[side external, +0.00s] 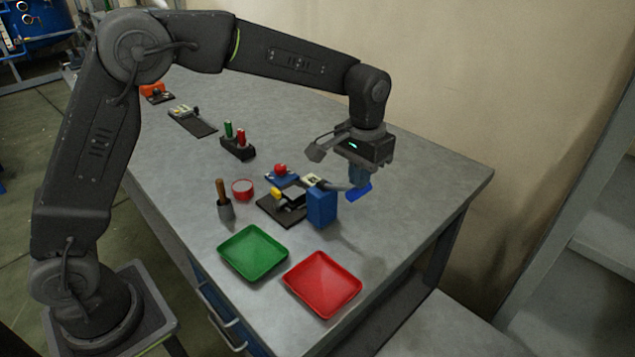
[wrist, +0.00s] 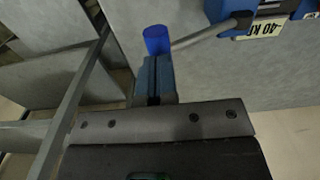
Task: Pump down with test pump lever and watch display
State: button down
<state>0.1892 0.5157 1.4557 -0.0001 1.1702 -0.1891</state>
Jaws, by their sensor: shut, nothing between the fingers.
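The test pump in the side view has a blue block body (side external: 322,209) on a dark base. Its grey lever rod (side external: 339,186) reaches right to a bright blue grip (side external: 358,193). The wrist view shows the blue grip (wrist: 157,40) and grey rod (wrist: 205,35), leading to the blue pump part with a white label (wrist: 257,29). My gripper (side external: 357,180) points down with its blue fingers closed together, directly by the lever grip. In the wrist view the fingertips (wrist: 155,62) overlap the near end of the grip; I cannot tell if they touch. The display's reading is not legible.
A green tray (side external: 253,253) and a red tray (side external: 322,284) lie at the table's front. A red round dish (side external: 243,186), a tool in a grey cup (side external: 225,208) and a stand with green and red handles (side external: 238,146) are left of the pump. The table's right side is clear.

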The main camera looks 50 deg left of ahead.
notch_tip(320, 180, down, 9)
jog(key=shift+r, duration=4.5)
jog(key=shift+r, duration=3)
